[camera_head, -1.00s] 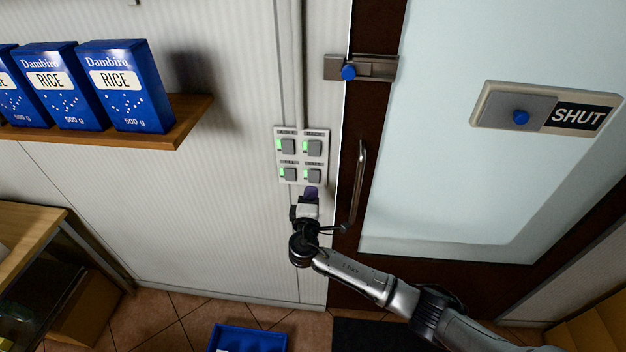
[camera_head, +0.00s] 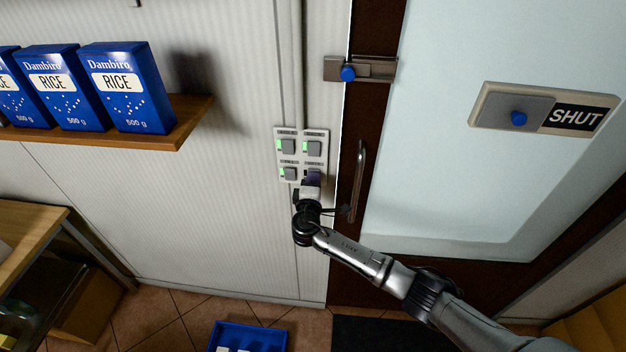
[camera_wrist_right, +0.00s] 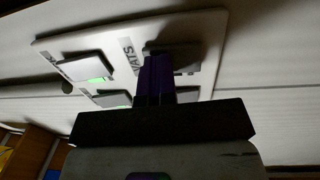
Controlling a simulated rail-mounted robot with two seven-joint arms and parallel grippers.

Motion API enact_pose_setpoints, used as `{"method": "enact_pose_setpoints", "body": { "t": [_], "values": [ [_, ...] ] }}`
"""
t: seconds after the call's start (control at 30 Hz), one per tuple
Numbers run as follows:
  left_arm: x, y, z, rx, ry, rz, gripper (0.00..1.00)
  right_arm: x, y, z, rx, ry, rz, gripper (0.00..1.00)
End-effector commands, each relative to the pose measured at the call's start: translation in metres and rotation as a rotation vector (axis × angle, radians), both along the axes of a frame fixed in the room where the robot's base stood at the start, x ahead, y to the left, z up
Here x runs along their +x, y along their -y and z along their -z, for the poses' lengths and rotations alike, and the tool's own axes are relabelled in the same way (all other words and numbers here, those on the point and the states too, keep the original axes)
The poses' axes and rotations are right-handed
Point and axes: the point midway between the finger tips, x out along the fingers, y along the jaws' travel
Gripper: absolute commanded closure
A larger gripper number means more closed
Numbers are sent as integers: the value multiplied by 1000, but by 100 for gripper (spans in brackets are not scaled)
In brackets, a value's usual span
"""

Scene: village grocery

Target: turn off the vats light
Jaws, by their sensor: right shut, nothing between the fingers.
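A white switch panel (camera_head: 302,157) with rocker switches in two rows is on the wall left of the door. My right gripper (camera_head: 313,177) is shut and empty, its dark purple fingertips over the lower right switch. In the right wrist view the fingers (camera_wrist_right: 157,75) reach a switch (camera_wrist_right: 190,60) beside a label reading VATS (camera_wrist_right: 129,55). I cannot tell whether they press it. Its lamp is hidden. The other three switches show green lamps in the head view. My left gripper is not in view.
A door handle (camera_head: 358,180) stands close right of my gripper. A latch (camera_head: 360,69) with a blue knob is above it. A shelf (camera_head: 190,125) with blue rice boxes (camera_head: 127,87) is at the upper left. A blue crate (camera_head: 248,335) is on the floor.

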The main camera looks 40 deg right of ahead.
Motion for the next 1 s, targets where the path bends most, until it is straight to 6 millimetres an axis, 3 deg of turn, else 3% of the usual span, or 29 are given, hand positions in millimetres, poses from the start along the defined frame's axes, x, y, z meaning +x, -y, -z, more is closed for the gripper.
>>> {"method": "enact_pose_setpoints", "body": {
  "t": [0.37, 0.57, 1.0],
  "values": [
    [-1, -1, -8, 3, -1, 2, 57, -4, -7, -4, 5, -6, -4, 100],
    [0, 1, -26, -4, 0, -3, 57, -24, -39, -9, 8, -9, -17, 100],
    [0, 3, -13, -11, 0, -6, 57, -79, -93, -14, 8, -5, -16, 100]
  ]
}}
